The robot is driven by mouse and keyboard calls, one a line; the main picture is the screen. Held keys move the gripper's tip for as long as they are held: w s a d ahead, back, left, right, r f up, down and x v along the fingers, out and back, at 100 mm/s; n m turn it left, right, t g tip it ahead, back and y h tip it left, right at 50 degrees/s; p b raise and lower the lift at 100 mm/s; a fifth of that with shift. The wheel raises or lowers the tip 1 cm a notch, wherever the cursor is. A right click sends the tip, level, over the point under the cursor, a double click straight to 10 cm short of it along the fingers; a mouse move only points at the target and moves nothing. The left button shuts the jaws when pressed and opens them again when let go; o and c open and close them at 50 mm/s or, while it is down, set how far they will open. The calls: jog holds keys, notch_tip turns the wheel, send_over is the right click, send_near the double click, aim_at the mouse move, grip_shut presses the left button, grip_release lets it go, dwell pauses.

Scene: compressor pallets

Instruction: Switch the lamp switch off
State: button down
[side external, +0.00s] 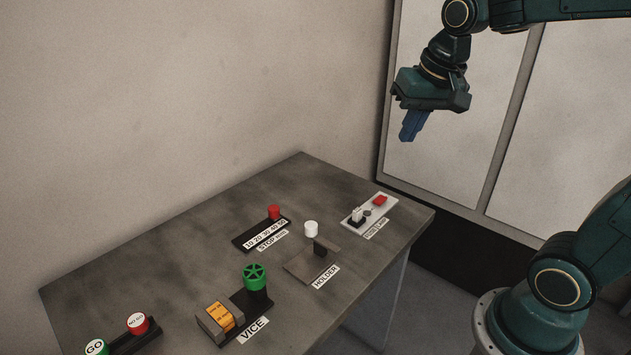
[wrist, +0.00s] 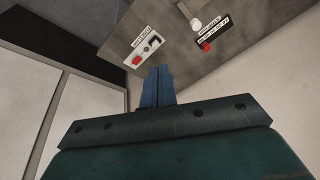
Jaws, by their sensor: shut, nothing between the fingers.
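A light plate (side external: 390,203) lies at the table's right end, with a label in front that seems to end in "LAMP". It carries a red block (side external: 380,200), a small dark round part, and a white-and-black switch-like part (side external: 357,215). I cannot tell which is the lamp switch or its position. In the wrist view the plate (wrist: 137,47) is just beyond my fingertips, with the red block (wrist: 136,60) nearer and the white-and-black part (wrist: 154,42) to its right. My gripper (side external: 408,138) is shut and empty, high above the table, apart from everything.
The table (side external: 175,265) also bears a slider strip with a red knob (side external: 274,212), a holder with a white-topped piece (side external: 311,228), a vice with a green wheel (side external: 254,277), and GO (side external: 96,347) and red (side external: 137,323) buttons. A wall stands behind. Air around my gripper is clear.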

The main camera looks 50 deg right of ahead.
jog(key=w+d+f+m+g, duration=0.2)
jog(key=w+d+f+m, duration=0.35)
jog(key=w+d, duration=0.45)
jog(key=m+g, duration=0.2)
jog(key=m, duration=0.4)
send_over(382, 197)
notch_tip(382, 197, down, 11)
jog(key=shift+y, duration=0.3)
notch_tip(382, 197, down, 14)
jog(key=shift+r, duration=0.1)
jog(key=shift+d+f, duration=0.1)
jog(key=shift+f, duration=0.2)
dwell(0.3)
